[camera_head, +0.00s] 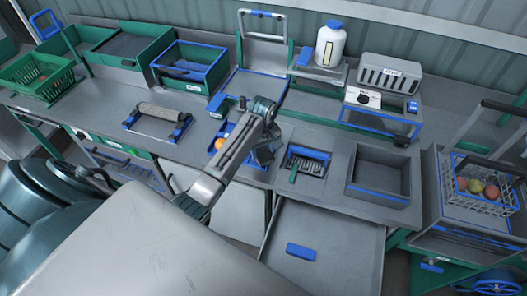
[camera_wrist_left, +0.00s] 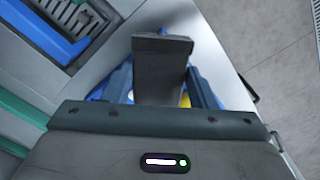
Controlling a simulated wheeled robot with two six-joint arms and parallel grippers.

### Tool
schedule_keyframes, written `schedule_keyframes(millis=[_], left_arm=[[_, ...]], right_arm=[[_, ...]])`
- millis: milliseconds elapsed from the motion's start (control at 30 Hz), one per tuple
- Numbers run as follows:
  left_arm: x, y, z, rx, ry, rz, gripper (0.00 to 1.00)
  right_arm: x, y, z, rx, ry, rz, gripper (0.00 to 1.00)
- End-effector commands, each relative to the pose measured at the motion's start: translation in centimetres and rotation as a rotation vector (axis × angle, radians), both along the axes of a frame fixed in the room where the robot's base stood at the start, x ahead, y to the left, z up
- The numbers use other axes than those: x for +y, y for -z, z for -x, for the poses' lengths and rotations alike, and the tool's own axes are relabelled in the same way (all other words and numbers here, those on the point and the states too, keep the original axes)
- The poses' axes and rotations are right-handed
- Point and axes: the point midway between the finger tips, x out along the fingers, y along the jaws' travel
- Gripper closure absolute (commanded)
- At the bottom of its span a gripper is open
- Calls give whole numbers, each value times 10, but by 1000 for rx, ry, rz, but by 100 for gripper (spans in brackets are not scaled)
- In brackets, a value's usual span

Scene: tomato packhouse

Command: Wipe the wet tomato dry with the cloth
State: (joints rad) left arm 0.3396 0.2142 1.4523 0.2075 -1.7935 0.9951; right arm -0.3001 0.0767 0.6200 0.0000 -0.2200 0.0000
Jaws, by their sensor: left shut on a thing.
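An orange tomato (camera_head: 220,143) sits in the blue tray, left of the gripper and partly hidden by my arm. A bit of yellow shows beside the grey piece in the wrist view; I cannot tell whether it is the tomato. Whether the cloth touches anything is hidden. My right gripper is not in view.
A roller stand (camera_head: 155,113) is to the left. A slotted tray (camera_head: 305,163) and an empty grey bin (camera_head: 379,175) are to the right. A wire basket (camera_head: 485,203) with several tomatoes stands far right. A white bottle (camera_head: 329,45) and a grey slotted box (camera_head: 390,73) are behind.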

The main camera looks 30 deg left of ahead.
Motion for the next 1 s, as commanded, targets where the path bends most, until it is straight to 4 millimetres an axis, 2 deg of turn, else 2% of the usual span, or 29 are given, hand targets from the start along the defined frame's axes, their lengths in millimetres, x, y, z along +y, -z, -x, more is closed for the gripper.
schedule_keyframes(millis=[700,1000], left_arm=[[31,2,-17,4,-1,-1,66],[33,3,-18,5,-1,0,66]], right_arm=[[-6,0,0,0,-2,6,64],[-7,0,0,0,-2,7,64]])
